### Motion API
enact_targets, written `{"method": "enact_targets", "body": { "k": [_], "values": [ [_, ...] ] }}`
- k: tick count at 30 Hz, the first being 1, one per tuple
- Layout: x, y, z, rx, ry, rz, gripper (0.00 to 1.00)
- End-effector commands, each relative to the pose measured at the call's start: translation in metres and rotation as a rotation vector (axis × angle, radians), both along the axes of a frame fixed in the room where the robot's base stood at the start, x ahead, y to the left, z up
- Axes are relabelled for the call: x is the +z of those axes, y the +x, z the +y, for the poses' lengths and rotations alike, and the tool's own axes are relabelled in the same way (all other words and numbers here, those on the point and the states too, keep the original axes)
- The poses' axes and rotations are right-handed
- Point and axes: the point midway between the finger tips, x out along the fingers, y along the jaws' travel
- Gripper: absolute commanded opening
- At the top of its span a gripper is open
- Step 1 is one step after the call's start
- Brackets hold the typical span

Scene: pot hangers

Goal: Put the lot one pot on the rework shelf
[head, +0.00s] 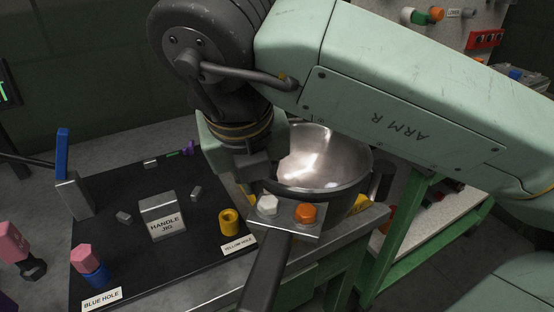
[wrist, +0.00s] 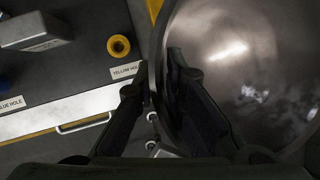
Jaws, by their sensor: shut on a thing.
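A shiny steel pot (head: 320,165) is at the right end of the bench, beside the dark mat. A long dark handle (head: 264,268) with a plate bearing a white bolt (head: 268,205) and an orange bolt (head: 306,212) points toward the camera from its near side. A dark loop handle (head: 381,180) is at its right. My gripper (head: 258,178) is shut on the pot's left wall. In the wrist view, its fingers (wrist: 160,78) straddle the pot's rim, with the pot's interior (wrist: 240,60) to the right. I see no label naming a lot or the rework shelf.
On the dark mat (head: 130,265) stand the handle jig (head: 161,222), a yellow ring (head: 230,222) and a pink-and-blue bolt (head: 88,265). A blue peg (head: 63,155) stands further back. A green-framed stand (head: 405,225) with a pale top is at the right. My forearm passes above the pot.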

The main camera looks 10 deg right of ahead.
Motion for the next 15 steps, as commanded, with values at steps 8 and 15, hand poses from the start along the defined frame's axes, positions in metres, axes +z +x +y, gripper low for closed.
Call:
{"method": "enact_targets", "body": {
  "k": [8,15],
  "values": [
    [-0.001,0.062,-0.006,0.0,0.002,0.0,0.0],
    [-0.006,0.115,-0.011,0.001,0.001,-0.001,0.0]
  ]
}}
